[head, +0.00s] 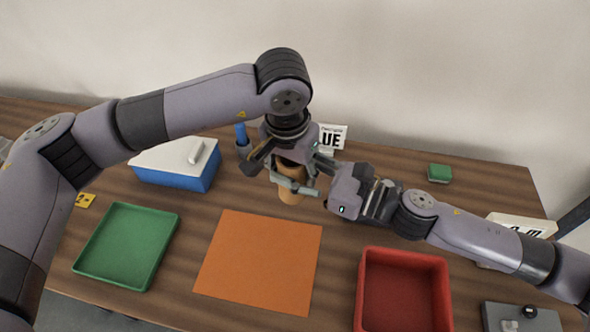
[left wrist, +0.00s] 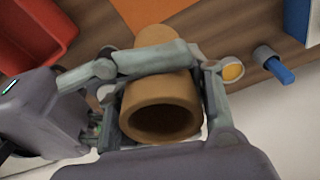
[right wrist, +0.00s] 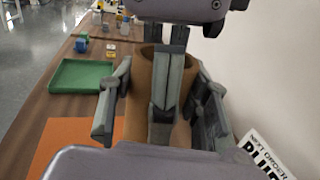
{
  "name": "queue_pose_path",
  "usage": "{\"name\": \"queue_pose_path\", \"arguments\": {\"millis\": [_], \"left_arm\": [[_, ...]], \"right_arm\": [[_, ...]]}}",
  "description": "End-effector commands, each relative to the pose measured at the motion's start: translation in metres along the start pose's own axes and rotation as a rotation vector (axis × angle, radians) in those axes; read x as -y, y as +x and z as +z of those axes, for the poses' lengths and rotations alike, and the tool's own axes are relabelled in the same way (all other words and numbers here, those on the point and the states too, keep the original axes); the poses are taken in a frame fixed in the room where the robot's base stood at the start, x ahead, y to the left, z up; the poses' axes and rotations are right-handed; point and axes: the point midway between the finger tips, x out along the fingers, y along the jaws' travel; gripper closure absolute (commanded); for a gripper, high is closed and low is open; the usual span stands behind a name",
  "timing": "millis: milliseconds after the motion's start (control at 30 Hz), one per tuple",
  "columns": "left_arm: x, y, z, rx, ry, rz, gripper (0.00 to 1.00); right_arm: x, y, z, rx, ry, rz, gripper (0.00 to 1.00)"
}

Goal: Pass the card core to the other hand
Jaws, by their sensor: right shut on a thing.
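The card core (head: 290,198) is a brown hollow tube, held upright above the table behind the orange mat. My right gripper (head: 305,184) comes in from the right and is shut on the core. Its fingers lie on either side of the core (right wrist: 140,80) in the right wrist view. My left gripper (head: 290,160) points down over the core's top, its fingers spread around it. In the left wrist view the core's open end (left wrist: 160,98) faces me between the left fingers, and a right finger crosses its side. Much of the core is hidden by both grippers.
The orange mat (head: 262,262) lies in front, between a green tray (head: 88,262) and a red tray (head: 445,290). A blue box with a white lid (head: 170,180), a cup with a blue tool (head: 241,134) and a sign (head: 333,135) stand behind. A green block (head: 439,174) is at back right.

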Motion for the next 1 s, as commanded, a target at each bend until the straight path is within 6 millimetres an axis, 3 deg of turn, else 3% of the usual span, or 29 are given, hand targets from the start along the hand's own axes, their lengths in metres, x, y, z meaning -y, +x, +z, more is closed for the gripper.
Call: {"name": "queue_pose_path", "arguments": {"millis": [367, 400, 700, 1000], "left_arm": [[-0.0039, -0.0006, 0.0004, -0.001, 0.006, 0.009, 0.84], [-0.0041, -0.0007, 0.0004, -0.001, 0.006, 0.009, 0.84], [-0.0029, -0.0005, 0.0003, -0.001, 0.004, 0.007, 0.84], [-0.0019, -0.0004, 0.0002, 0.000, 0.003, 0.005, 0.84]], "right_arm": [[-0.0004, 0.0006, 0.0009, 0.002, 0.000, 0.001, 0.85], [-0.0004, 0.0006, 0.0010, 0.002, 0.000, 0.001, 0.54], [-0.0002, 0.0005, 0.0008, 0.002, -0.001, 0.001, 0.34], [-0.0001, -0.0001, 0.0003, 0.001, 0.000, 0.000, 0.33]]}}
